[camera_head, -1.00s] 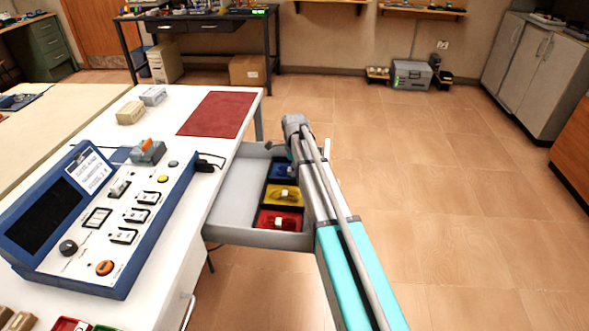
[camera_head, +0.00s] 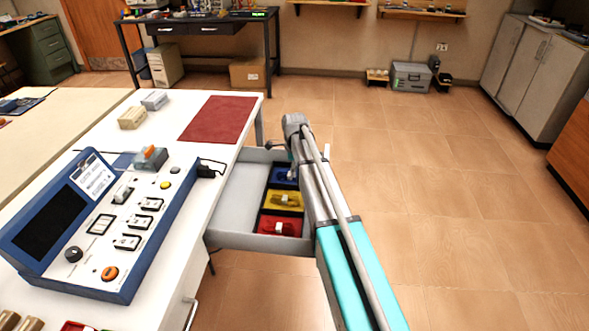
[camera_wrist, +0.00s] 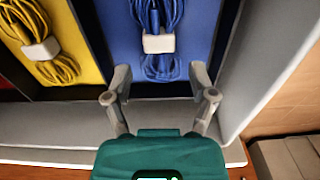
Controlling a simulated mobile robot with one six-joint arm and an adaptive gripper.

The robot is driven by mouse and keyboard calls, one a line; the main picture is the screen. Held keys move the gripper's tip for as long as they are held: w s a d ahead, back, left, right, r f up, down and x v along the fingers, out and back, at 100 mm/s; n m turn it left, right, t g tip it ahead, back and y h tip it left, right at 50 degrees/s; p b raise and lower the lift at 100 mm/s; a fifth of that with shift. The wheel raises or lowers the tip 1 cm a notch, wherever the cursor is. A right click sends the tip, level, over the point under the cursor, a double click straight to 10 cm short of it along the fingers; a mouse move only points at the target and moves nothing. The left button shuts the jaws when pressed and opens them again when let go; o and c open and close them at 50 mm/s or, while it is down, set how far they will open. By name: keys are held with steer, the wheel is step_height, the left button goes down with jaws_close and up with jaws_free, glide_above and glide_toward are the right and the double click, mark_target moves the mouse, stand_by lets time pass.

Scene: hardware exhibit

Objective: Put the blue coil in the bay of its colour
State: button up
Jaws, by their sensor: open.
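The blue coil (camera_wrist: 160,67), with a white band around it, lies in the blue bay (camera_wrist: 202,30) in the wrist view. My gripper (camera_wrist: 160,78) is open, with its fingertips to either side of the coil's near end. I see no finger touching the coil, and the height between them is hard to tell. In the head view the blue bay (camera_head: 286,175) is at the far end of the bay row, partly covered by my arm. My gripper is mostly hidden there behind my own arm links.
The open drawer (camera_head: 235,195) also holds a yellow coil (camera_head: 285,200) and a red bay (camera_head: 283,230) with a coil. Dark dividers separate the bays. The white bench (camera_head: 200,165) carries a blue-framed console (camera_head: 150,255). Open floor lies to the right.

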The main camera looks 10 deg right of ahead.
step_height(320, 180, up, 10)
steer(key=p, duration=0.9)
steer(key=shift+s, duration=0.1)
stand_by(0.6)
steer(key=s+n, duration=2.1)
steer(key=s, duration=0.8)
steer(key=shift+n, duration=0.3)
steer(key=shift+c, duration=1.1)
steer(key=shift+a, duration=0.1)
